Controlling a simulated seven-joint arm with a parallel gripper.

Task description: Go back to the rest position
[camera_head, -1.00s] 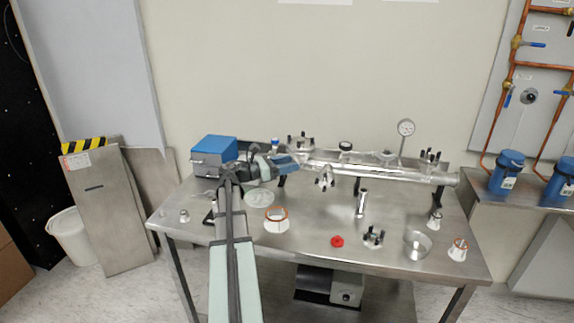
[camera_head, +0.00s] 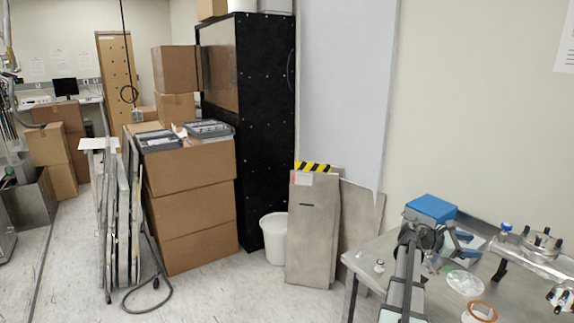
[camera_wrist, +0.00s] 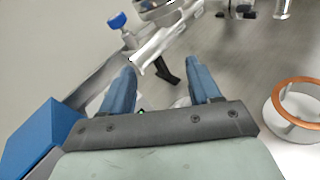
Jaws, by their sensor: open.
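My gripper (camera_wrist: 165,92) is open, with its two blue fingers apart and nothing held between them in the wrist view. It also shows in the head view (camera_head: 472,247), over the left end of the steel table (camera_head: 362,267). A steel tube assembly (camera_head: 555,270) lies just beyond and to the right of the fingers. It also shows ahead of them in the wrist view (camera_wrist: 165,40), with a blue-knobbed valve (camera_wrist: 117,21) at its end.
A blue box (camera_head: 431,208) stands close beside my gripper. A ring with an orange rim (camera_head: 482,310) sits right of my arm. Left of the table are leaning panels (camera_head: 313,230), a white bucket (camera_head: 274,240), a black cabinet (camera_head: 266,120) and stacked cartons (camera_head: 190,200).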

